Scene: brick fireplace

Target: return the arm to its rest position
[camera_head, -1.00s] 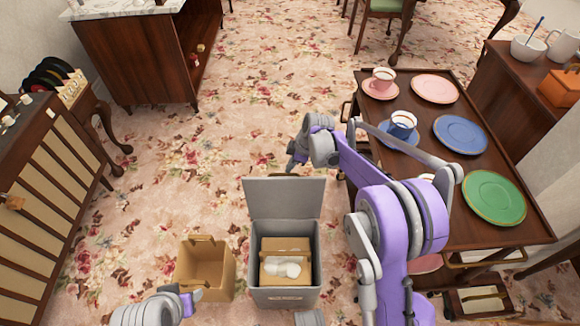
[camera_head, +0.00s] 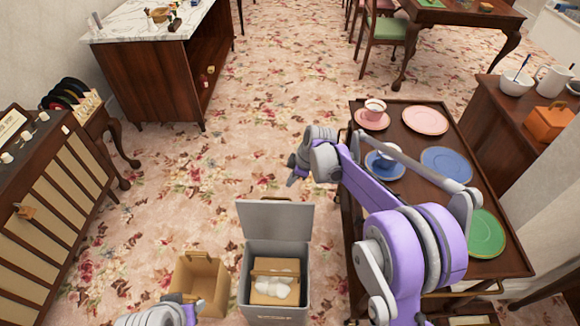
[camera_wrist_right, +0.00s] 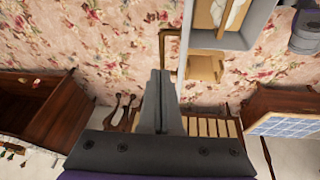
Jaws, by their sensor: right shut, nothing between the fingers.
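My right arm, purple and grey, reaches in from the lower right in the head view. Its gripper (camera_head: 297,172) hangs over the carpet, left of the dark trolley and beyond the grey bin. In the right wrist view the gripper's fingers (camera_wrist_right: 160,78) are pressed together with nothing between them. My left gripper (camera_head: 190,312) shows only in part at the bottom edge of the head view, beside the tan box; its jaws cannot be made out.
The trolley (camera_head: 407,205) carries cups and pink, blue and green plates, partly under my right arm. An open grey bin (camera_head: 247,280) with a tan box inside and another tan box (camera_head: 203,283) stand in front. Carpet at left centre is clear.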

